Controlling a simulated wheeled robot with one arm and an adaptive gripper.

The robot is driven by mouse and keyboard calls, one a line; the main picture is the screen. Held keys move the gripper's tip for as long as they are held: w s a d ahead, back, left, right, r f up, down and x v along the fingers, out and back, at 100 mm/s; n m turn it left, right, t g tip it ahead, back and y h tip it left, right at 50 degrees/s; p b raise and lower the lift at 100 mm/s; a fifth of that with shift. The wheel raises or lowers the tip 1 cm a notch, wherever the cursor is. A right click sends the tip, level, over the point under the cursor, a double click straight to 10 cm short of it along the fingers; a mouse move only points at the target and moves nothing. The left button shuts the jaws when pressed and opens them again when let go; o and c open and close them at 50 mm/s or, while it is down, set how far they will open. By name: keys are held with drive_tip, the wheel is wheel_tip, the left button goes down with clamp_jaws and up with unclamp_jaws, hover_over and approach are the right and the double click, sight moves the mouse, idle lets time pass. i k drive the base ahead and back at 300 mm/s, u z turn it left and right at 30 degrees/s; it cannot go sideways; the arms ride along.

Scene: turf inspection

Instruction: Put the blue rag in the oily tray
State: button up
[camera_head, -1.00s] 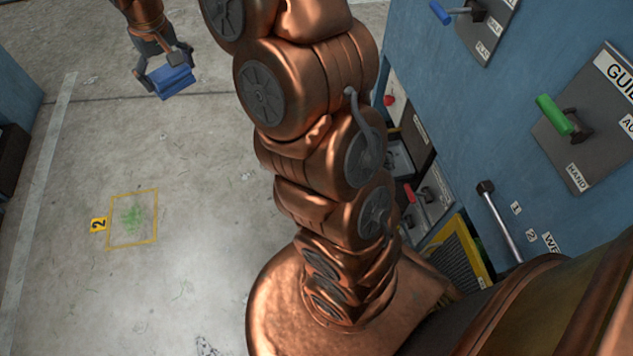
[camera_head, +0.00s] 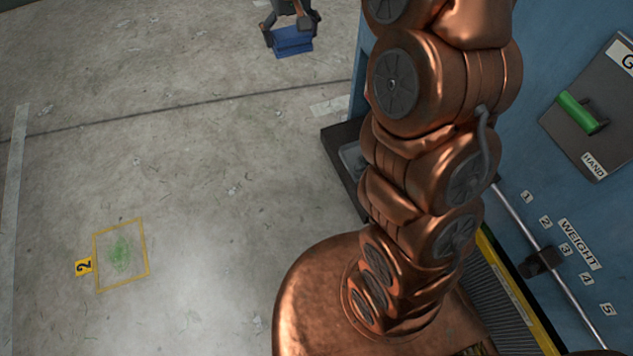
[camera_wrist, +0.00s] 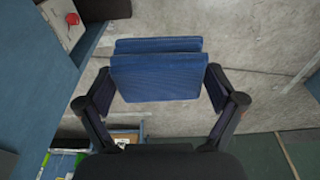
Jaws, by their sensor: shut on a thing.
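My gripper (camera_head: 291,42) is shut on the blue rag (camera_head: 293,40), a folded blue block at the top of the head view. The rag also shows large between the fingers in the wrist view (camera_wrist: 157,78). It is held clear of the grey floor. I cannot make out the oily tray for certain. A dark-edged tray-like thing (camera_head: 338,140) stands beside the blue cabinet, mostly hidden behind my arm in the head view.
A blue cabinet (camera_head: 530,150) with a green-handled lever (camera_head: 582,112) and a weight slider (camera_head: 541,262) stands on the right. A yellow floor square marked 2 (camera_head: 148,262) lies at the left. An open box with green and yellow contents (camera_wrist: 64,163) shows in the wrist view. The floor between is clear.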

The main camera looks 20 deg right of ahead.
sight(362, 164)
drive_tip(key=k, duration=1.5)
drive_tip(key=u, duration=1.3)
